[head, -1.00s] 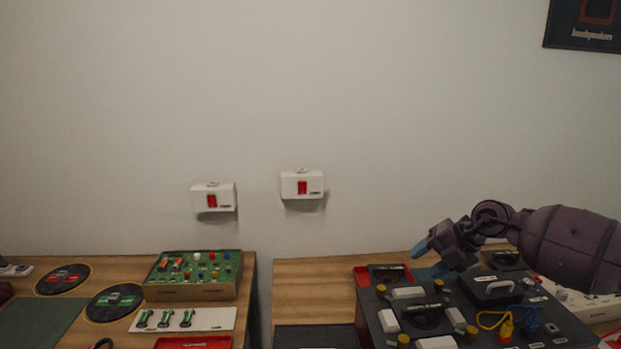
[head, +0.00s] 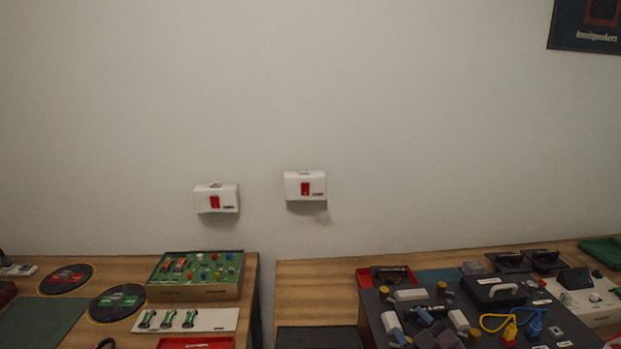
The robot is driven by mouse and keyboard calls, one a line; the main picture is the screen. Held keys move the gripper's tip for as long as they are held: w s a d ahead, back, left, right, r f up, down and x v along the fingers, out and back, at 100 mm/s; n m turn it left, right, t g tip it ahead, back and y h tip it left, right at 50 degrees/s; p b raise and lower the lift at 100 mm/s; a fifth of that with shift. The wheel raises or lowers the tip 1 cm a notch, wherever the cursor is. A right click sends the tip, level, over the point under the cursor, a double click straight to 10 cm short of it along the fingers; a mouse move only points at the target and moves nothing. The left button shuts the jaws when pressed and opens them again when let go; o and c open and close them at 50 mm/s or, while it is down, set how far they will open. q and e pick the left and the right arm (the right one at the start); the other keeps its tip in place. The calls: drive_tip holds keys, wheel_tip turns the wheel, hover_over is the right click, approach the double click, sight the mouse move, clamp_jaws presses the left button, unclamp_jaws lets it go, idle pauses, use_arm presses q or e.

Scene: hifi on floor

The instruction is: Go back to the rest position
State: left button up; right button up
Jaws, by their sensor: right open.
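My right gripper (head: 411,325) shows low in the head view, over the front part of the dark equipment panel (head: 375,314) on the right table. Its two blue-grey fingertips are apart with nothing seen between them. The purple-grey body behind them is cut off by the bottom edge. I cannot tell whether it touches the panel. My left gripper is not in view.
The left table holds a green component board (head: 196,290). Two white switch boxes hang on the wall.

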drive_tip(key=s+d+f+m+g+h, duration=0.2)
drive_tip(key=s+d+f+m, duration=0.1)
drive_tip(key=s+f, duration=0.6)
drive_tip(key=s+d+f+m+g+h, duration=0.3)
drive_tip(key=s+f+m, duration=0.3)
drive_tip(key=s+f, duration=0.4)
drive_tip(key=s+d, duration=0.1)
drive_tip(key=s, duration=0.4)
drive_tip(key=shift+s+d+f+h, duration=0.15)
drive_tip(key=shift+d+f+h, duration=0.05)
drive_tip(key=shift+h, duration=0.1)
